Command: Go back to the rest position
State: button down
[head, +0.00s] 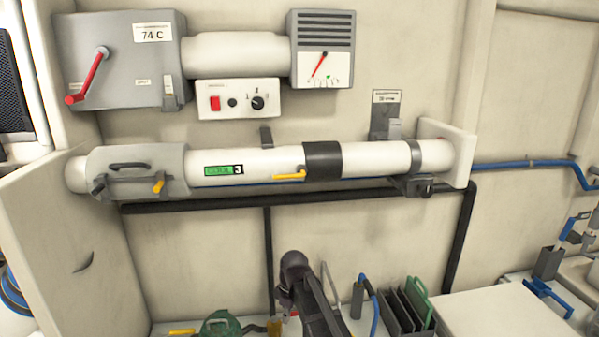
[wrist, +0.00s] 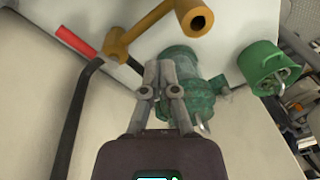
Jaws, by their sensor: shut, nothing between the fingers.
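My gripper (wrist: 166,66) shows in the wrist view with its two fingers together and nothing held. It points at a green rounded housing (wrist: 202,98), which lies partly behind the fingers. I cannot tell whether they touch. In the head view my dark arm rises at the bottom centre, in front of the wall, and the gripper itself cannot be made out there.
A green cup-like part (wrist: 262,66) and a brass fitting (wrist: 150,28) with a red handle (wrist: 75,42) are close by in the wrist view. In the head view, a white tube (head: 260,168) runs along the wall above my arm, and a green rack (head: 418,300) stands right.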

jog(key=s+d+m, duration=0.6)
jog(key=d, duration=0.4)
jog(key=s+d+m+h, duration=0.1)
jog(key=s+d+m, duration=0.6)
jog(key=d, duration=0.3)
jog(key=shift+s+d+m+t, duration=0.25)
jog(key=shift+d+m+t, duration=0.05)
jog(key=shift+d+t, duration=0.1)
jog(key=shift+f, duration=0.1)
